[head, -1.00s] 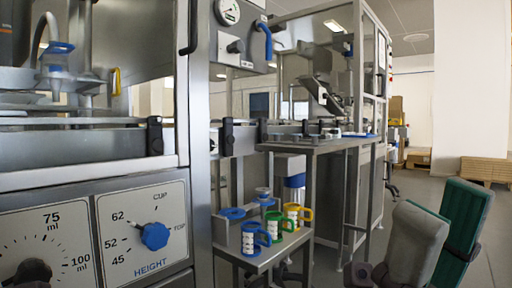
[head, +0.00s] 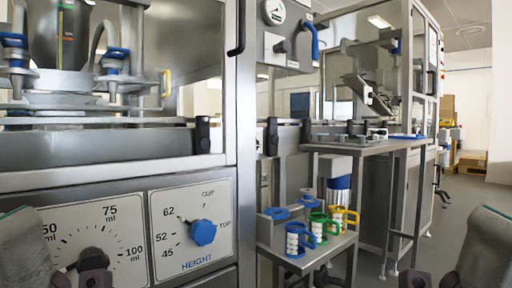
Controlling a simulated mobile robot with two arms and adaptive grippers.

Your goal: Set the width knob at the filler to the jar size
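The filler's front panels are at lower left. The HEIGHT knob (head: 203,232) is blue, on a scale reading 45, 52, 62, CUP and TOP; its pointer is near 62. A dark knob (head: 92,257) sits on the ml dial. I see no knob labelled width. My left gripper (head: 78,282) is low in front of the ml dial, its dark fingers apart and partly cut off by the lower edge. My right gripper (head: 432,282) is at the lower right, fingers apart, clear of the filler. No jar size can be read.
A small metal side table (head: 308,258) holds white labelled cylinders with blue (head: 296,240), green (head: 318,228) and yellow (head: 345,218) handles. A conveyor (head: 90,150) runs above the panels. A long table (head: 370,146) and a framed machine stand at right. Floor shows at far right.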

